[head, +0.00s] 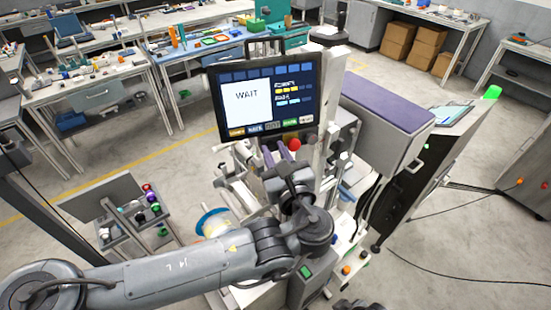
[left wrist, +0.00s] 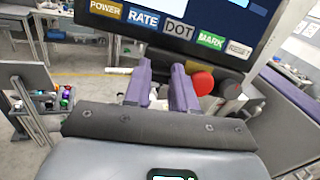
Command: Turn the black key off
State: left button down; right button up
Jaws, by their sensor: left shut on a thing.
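My left gripper (head: 280,150) reaches in under the machine's screen, with its two purple fingers pointing away from me. In the left wrist view, the fingers of the left gripper (left wrist: 161,78) stand a little apart, just below the screen's lower edge. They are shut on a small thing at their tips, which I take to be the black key. The key itself is hidden or too small to make out, so its angle cannot be told. The screen (head: 248,97) reads "WAIT". My right gripper is not in view.
A red button (left wrist: 202,82) sits right of the fingers, with a dark round part (left wrist: 228,86) beside it. A purple-topped unit (head: 385,115) stands to the right. A small trolley (head: 130,215) with coloured bottles is at the left. Floor shows between the machine and the benches behind.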

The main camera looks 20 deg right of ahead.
pick_arm(q)
jog(key=n+y+b, duration=0.1)
jog(key=n+b, duration=0.4)
jog(key=b, duration=0.1)
jog(key=n+y+b, duration=0.1)
jog(key=n+b, duration=0.4)
jog(key=b, duration=0.1)
jog(key=shift+d+f+g, duration=0.15)
jog(key=shift+f+g, duration=0.05)
jog(key=shift+g, duration=0.2)
jog(key=n+y+b, duration=0.1)
jog(key=n+b, duration=0.2)
jog(key=n, duration=0.1)
jog(key=shift+r+g, duration=0.15)
jog(key=shift+g, duration=0.15)
jog(key=shift+r+n+g+b, duration=0.1)
jog(key=shift+n+g+b, duration=0.3)
jog(key=shift+n, duration=0.65)
jog(key=shift+r+n+g+b, duration=0.1)
jog(key=shift+n+g+b, duration=0.1)
jog(key=shift+n+b, duration=0.6)
jog(key=shift+n, duration=0.55)
jog(key=c, duration=1.2)
grip_release()
